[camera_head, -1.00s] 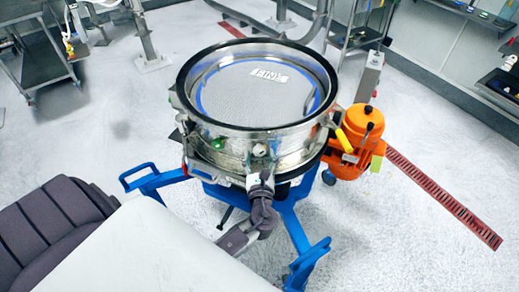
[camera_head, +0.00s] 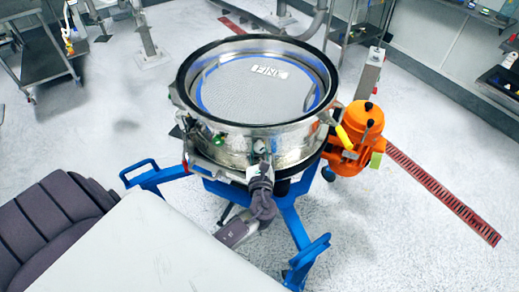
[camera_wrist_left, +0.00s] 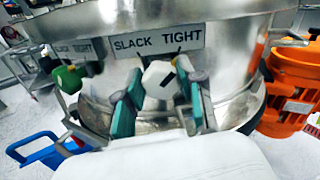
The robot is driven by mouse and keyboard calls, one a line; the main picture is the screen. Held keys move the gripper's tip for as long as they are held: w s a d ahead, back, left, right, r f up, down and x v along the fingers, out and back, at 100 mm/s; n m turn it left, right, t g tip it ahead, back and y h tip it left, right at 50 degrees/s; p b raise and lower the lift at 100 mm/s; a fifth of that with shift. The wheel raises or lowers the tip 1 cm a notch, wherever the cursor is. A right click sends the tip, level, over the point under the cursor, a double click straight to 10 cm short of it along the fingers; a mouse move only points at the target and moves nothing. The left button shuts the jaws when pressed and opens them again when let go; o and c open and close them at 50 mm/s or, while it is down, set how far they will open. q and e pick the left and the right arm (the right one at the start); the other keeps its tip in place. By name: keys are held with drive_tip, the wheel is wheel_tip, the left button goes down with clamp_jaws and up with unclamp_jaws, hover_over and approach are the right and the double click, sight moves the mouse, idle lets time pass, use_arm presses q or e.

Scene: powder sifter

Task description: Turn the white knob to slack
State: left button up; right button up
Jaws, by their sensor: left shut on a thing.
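The white knob (camera_wrist_left: 157,75) sits on the sifter's metal wall, under a white label (camera_wrist_left: 160,41) reading SLACK TIGHT. A dark mark shows on the knob's face, slanting up to the right. My left gripper (camera_wrist_left: 159,84) has one teal-padded finger on each side of the knob and is shut on it. In the head view my left gripper (camera_head: 260,176) reaches the front of the round sifter (camera_head: 232,143) and mostly hides the knob. My right gripper is in neither view.
A green knob (camera_wrist_left: 69,78) with its own SLACK TIGHT label is left of the white one. An orange motor (camera_head: 355,145) and yellow handle (camera_head: 344,137) are at the sifter's right. A blue frame (camera_head: 292,225) stands below. Open floor lies around.

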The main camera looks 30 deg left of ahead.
use_arm(q)
drive_tip(key=shift+a+f+n+b, duration=0.1)
drive_tip(key=shift+f+n+b, duration=0.15)
drive_tip(key=shift+n+b, duration=1.05)
drive_tip(key=n+b, duration=0.9)
drive_tip(key=b, duration=0.1)
drive_tip(key=shift+s+a+f+n, duration=0.1)
drive_tip(key=shift+s+f+n, duration=0.1)
drive_tip(key=shift+n, duration=0.2)
drive_tip(key=n+b, duration=0.2)
drive_tip(key=n, duration=0.1)
drive_tip(key=shift+b, duration=0.35)
drive_tip(key=shift+n+b, duration=0.85)
drive_tip(key=shift+n, duration=0.45)
drive_tip(key=shift+r, duration=0.1)
drive_tip(key=o, duration=1.1)
drive_tip(key=shift+o, duration=0.2)
